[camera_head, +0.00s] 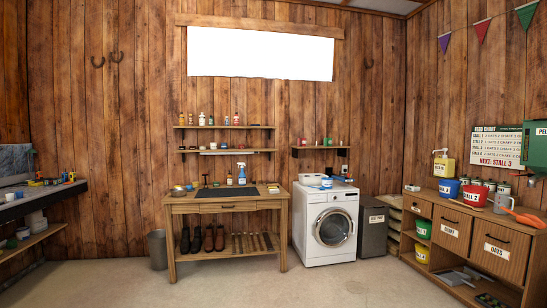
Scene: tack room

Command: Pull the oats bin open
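The oats bin (511,262) is a brown wooden bin front with a white OATS label and a dark handle (497,239) near its top edge. It sits low in the wooden cabinet (521,222) at the right of the head view. Its front looks shut, about level with the bin front beside it. Neither of my grippers shows in the head view.
A similar labelled bin (461,220) is left of the oats bin. Buckets, cans and an orange scoop (524,217) stand on the cabinet top. A washing machine (309,240) and wooden workbench (188,225) line the back wall. The floor (330,285) in front is clear.

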